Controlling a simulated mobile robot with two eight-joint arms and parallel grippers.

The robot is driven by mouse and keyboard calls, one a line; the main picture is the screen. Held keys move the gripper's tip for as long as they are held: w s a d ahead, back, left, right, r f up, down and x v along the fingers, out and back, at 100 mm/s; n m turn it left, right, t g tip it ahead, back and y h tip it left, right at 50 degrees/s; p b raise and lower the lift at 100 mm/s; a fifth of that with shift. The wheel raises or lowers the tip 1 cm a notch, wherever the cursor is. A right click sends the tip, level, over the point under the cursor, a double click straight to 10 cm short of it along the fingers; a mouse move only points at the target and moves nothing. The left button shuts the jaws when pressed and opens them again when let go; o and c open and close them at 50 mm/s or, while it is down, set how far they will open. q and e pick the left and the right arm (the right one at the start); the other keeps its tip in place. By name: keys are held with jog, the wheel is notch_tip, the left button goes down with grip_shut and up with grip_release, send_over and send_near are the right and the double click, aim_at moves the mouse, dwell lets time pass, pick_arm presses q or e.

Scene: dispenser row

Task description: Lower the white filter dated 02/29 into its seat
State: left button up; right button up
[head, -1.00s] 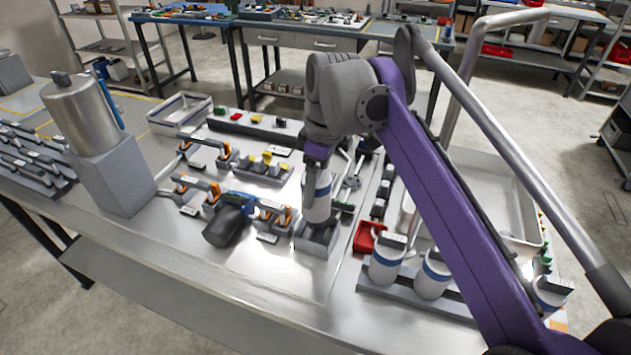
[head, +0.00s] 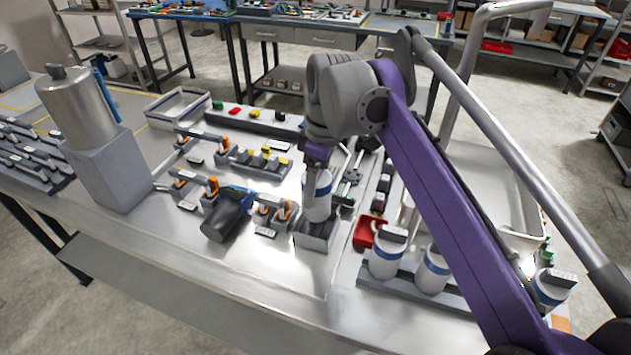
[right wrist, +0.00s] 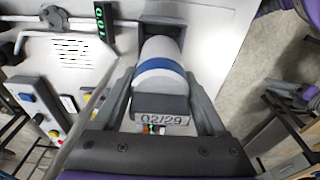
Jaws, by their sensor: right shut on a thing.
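The white filter (head: 317,197) with a blue band stands upright at a grey square seat (head: 315,240), under my right gripper (head: 318,160). In the right wrist view the filter (right wrist: 160,62) lies between the two fingers of my right gripper (right wrist: 160,105), which are shut on its dark grey cap. The cap's label reads 02/29. The grey seat (right wrist: 172,27) shows just beyond the filter's far end. The filter's lower end is at the seat's opening; how deep it sits I cannot tell. My left gripper is not in view.
More white filters with blue bands (head: 385,256) stand in a grey rack at right, beside a red bin (head: 368,231). A dark cylinder (head: 226,222) lies left of the seat. A metal canister (head: 78,108) stands far left. Bare bench lies in front.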

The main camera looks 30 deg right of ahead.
jog(key=shift+f, duration=0.15)
jog(key=shift+f+b, duration=1.2)
jog(key=shift+f, duration=1.1)
jog(key=o, duration=1.6)
jog(key=shift+c, duration=0.2)
jog(key=r, duration=0.3)
jog(key=r+p, duration=0.1)
jog(key=r, duration=0.3)
jog(key=s+d+r+p, duration=0.1)
jog(key=r, duration=0.2)
jog(key=shift+r, duration=0.4)
jog(key=shift+a+f, duration=0.1)
